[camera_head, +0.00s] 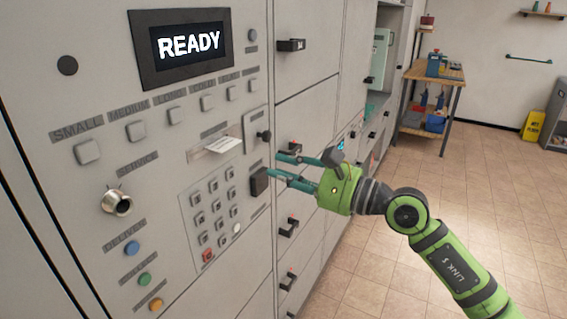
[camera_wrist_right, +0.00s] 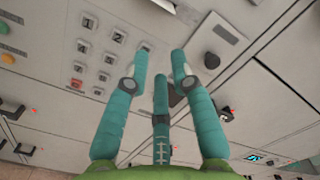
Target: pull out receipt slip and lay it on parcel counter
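The receipt slip (camera_head: 223,145) is a small white paper sticking out of a slot in the grey locker panel, above the keypad. A white piece at the top edge of the right wrist view (camera_wrist_right: 163,4) looks like the same slip. My right gripper (camera_head: 273,164) has teal fingers and a green body. Its fingers are apart and empty, pointing at the panel to the right of and below the slip; they also show in the right wrist view (camera_wrist_right: 158,70). I cannot tell if they touch the panel. My left gripper is not in view. I cannot identify the parcel counter for certain.
The panel holds a READY screen (camera_head: 190,43), a keypad (camera_head: 212,208), a key lock (camera_head: 116,202) and a black knob (camera_head: 264,135). Locker doors with black handles continue right. A wooden-topped bench (camera_head: 452,73) stands at the back, beyond clear tiled floor.

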